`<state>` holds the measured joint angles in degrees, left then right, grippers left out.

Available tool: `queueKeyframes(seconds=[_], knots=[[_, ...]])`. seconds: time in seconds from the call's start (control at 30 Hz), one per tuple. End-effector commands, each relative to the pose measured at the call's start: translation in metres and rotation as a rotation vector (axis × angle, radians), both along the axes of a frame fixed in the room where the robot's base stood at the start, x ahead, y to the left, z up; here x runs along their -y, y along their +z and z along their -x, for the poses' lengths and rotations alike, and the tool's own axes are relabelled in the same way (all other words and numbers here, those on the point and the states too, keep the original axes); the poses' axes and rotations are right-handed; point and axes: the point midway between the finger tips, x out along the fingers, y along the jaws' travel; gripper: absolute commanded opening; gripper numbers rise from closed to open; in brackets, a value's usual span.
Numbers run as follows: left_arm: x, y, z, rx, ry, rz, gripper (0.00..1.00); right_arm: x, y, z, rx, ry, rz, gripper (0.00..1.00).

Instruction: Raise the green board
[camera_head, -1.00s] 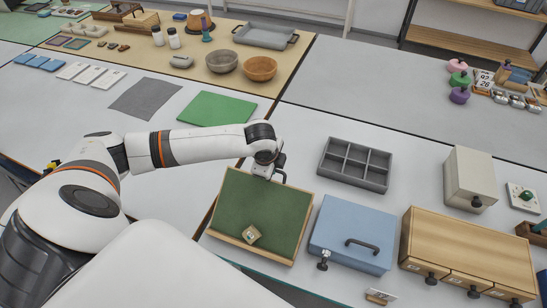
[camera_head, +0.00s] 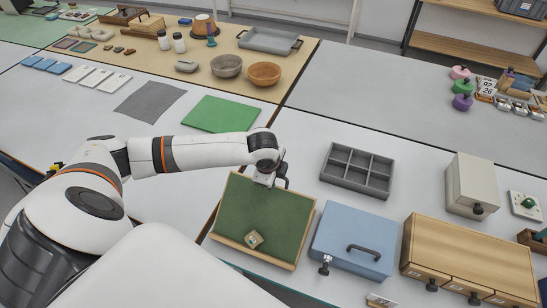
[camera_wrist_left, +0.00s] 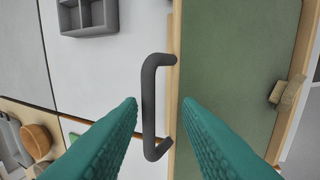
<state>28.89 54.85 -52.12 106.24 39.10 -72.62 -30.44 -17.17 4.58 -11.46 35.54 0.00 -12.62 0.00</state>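The green board (camera_head: 262,214) has a light wooden frame and stands tilted on the near table, left of a blue box. A small wooden block with a patterned face (camera_head: 254,239) is at its lower edge; it also shows in the left wrist view (camera_wrist_left: 287,92). A dark grey handle (camera_wrist_left: 149,105) is on the board's upper edge. My left gripper (camera_head: 265,181) is at that edge. In the left wrist view its two teal fingers (camera_wrist_left: 160,101) are apart, one on each side of the handle, with visible gaps. My right gripper is not in view.
The blue box (camera_head: 352,240) with a dark handle and a wooden drawer unit (camera_head: 468,259) stand to the right. A grey compartment tray (camera_head: 357,171) lies behind them. A flat green sheet (camera_head: 221,114) and a grey sheet (camera_head: 150,102) lie farther back.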

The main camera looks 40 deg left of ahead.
Motion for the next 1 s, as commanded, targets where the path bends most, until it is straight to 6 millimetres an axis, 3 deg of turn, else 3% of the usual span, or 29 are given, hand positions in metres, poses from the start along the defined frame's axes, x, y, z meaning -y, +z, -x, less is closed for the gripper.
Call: queueKeyframes(seconds=[0.27,0.7,1.0], knots=[[0.000,0.015,0.003,0.007,0.000,-0.002,0.32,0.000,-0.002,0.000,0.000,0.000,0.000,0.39],[0.008,0.096,0.032,0.005,0.000,0.000,0.32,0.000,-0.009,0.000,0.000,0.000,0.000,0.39],[0.009,0.114,0.040,0.001,0.000,-0.001,0.32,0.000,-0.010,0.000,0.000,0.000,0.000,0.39]])
